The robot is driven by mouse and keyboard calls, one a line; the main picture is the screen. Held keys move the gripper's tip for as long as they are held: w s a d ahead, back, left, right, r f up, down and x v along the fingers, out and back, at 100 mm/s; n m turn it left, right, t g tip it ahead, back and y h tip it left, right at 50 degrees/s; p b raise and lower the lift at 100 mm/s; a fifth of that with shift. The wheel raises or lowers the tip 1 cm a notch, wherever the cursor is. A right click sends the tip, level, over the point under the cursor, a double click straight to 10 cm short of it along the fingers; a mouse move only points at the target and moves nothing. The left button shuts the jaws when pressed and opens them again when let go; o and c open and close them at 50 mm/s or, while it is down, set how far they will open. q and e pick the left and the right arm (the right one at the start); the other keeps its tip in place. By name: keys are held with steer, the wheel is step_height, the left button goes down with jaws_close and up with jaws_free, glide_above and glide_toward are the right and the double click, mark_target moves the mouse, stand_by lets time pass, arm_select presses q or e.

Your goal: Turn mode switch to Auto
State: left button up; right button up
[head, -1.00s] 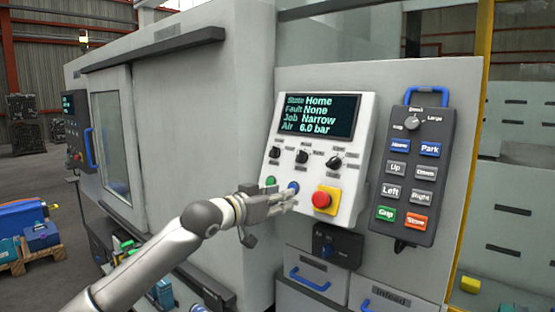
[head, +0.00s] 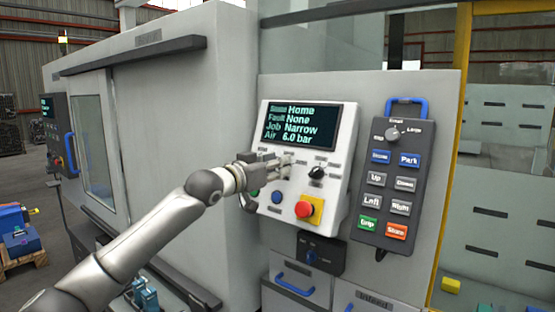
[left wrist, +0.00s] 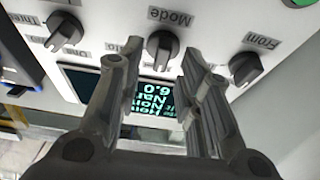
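The mode switch (left wrist: 161,45) is a dark round knob under the label "Mode". It shows upside down in the left wrist view, in the middle of a row of three knobs. My left gripper (left wrist: 155,70) is open, its two fingers on either side of the view just short of the knob, with a gap between them. I cannot tell whether they touch it. In the head view the left gripper (head: 284,164) is in front of the control panel (head: 345,140) and hides the middle knob. The knob's set position is hard to read. My right gripper is not in view.
The "From" knob (left wrist: 245,68) and another knob (left wrist: 64,31) flank the mode switch closely. The red stop button (head: 303,210) on its yellow base is below. The screen (head: 300,124) reads Home, None, Narrow, 6.0 bar. A grey button pendant (head: 400,185) hangs to the right.

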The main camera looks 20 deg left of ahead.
arm_select(q)
steer(key=shift+w+d, duration=0.2)
steer(key=shift+w, duration=0.3)
steer(key=shift+s, duration=0.1)
jaws_close()
